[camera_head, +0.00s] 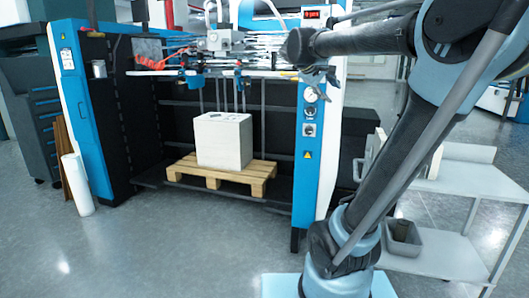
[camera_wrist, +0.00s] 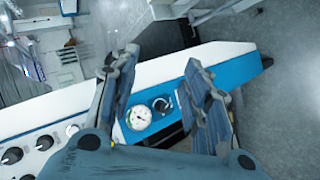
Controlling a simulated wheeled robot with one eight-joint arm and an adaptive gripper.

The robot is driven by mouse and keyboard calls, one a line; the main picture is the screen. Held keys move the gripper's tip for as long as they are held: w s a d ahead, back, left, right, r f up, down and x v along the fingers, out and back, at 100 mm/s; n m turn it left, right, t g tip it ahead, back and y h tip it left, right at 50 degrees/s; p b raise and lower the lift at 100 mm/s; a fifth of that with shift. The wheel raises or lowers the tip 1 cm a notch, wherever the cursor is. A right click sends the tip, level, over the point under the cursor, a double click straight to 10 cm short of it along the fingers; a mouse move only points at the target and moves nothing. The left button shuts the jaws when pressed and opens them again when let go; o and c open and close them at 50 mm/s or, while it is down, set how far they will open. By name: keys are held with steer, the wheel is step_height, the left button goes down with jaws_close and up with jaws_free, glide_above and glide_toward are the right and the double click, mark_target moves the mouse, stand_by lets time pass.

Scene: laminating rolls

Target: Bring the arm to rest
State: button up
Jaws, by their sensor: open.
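My gripper (camera_head: 318,78) is at the end of my raised arm, in front of the machine's right blue-and-white post in the head view. In the wrist view my gripper (camera_wrist: 163,95) has its two fingers spread apart, with nothing between them. Behind the fingers the wrist view shows the post's blue panel with a round gauge (camera_wrist: 139,118) and a dark knob (camera_wrist: 162,104). I cannot tell how far the fingers are from the panel. My arm comes in from the right side of the head view.
A white block (camera_head: 222,142) stands on a wooden pallet (camera_head: 221,181) inside the machine (camera_head: 150,110). A grey cart (camera_head: 440,262) with a grey bin (camera_head: 404,238) is at the right. A white roll (camera_head: 77,184) leans at the left. The front floor is clear.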

steer(key=s+a+f+m+g+y, duration=0.2)
steer(key=s+f+y, duration=0.2)
steer(key=s+f, duration=1)
steer(key=s+a+f+m+g+y, duration=0.3)
steer(key=s+f, duration=1.2)
steer(key=f, duration=0.7)
steer(key=shift+a+f+y, duration=0.15)
steer(key=shift+f+y, duration=0.05)
steer(key=shift+y, duration=0.5)
steer(key=shift+w+f, duration=0.2)
steer(key=shift+w, duration=0.15)
steer(key=shift+c, duration=1.2)
